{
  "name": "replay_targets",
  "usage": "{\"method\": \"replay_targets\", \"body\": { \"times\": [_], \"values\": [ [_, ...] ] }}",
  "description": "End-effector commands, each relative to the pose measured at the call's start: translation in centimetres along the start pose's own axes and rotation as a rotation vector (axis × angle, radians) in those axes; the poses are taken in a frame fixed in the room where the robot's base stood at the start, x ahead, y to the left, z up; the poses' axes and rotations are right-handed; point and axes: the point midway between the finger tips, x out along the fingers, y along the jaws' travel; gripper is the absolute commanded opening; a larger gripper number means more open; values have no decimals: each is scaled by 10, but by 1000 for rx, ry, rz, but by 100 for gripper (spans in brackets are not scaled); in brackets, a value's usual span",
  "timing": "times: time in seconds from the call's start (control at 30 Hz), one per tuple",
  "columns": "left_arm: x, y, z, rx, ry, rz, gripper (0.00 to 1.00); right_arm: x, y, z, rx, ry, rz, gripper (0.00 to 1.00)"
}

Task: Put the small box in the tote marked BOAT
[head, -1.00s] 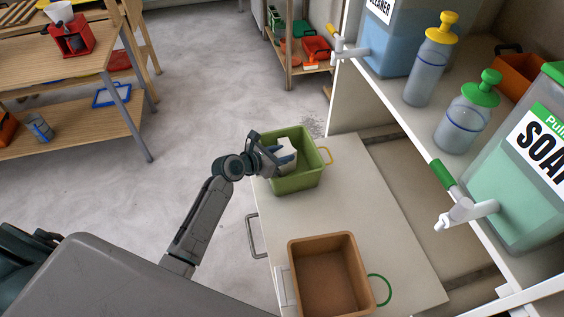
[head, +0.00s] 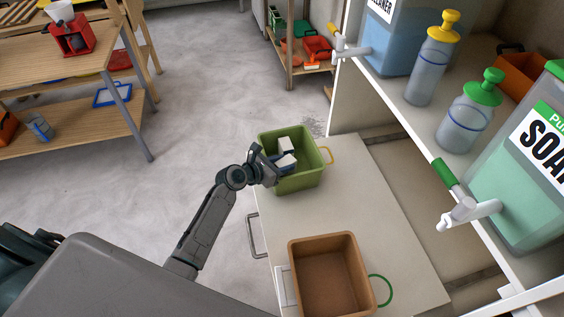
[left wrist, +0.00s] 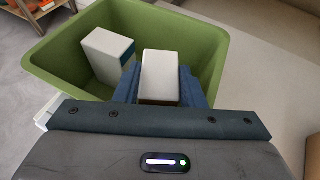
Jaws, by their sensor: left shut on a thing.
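A green tote (head: 306,178) stands on the far part of the light counter, with a yellow handle on its right. That box also shows in the left wrist view (left wrist: 160,77), between the blue-grey fingers and inside the tote's opening. Another pale box (left wrist: 108,55) with a blue end lies tilted in the tote beside it. A brown tote (head: 292,262), empty inside, stands nearer on the counter. No BOAT marking is readable. My right gripper is not in view.
A shelf to the right holds soap tanks with taps and bottles, including a green-topped one (head: 468,115). The light counter (head: 375,205) is clear between and beside the totes. A wooden table (head: 80,128) stands far left across open floor.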

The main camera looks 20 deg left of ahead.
Motion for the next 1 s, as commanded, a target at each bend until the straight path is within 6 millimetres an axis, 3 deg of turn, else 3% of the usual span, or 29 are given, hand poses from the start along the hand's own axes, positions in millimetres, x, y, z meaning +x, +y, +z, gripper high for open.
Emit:
{"method": "replay_targets", "body": {
  "times": [0.03, 0.07, 0.17, 0.4, 0.57, 1.0],
  "values": [
    [0, 0, 1, 0, -2, 0, 8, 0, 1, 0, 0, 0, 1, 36],
    [0, 0, 0, 0, -1, 0, 40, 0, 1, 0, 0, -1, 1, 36],
    [0, 0, 0, 0, -1, 0, 58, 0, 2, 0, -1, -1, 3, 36],
    [0, 0, 1, 0, -1, 0, 58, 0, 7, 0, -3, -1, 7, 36],
    [-6, 0, 15, 2, -3, 0, 58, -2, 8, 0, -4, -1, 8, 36],
    [-101, 0, 10, 4, 3, -1, 58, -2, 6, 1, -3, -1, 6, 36]
  ]
}}
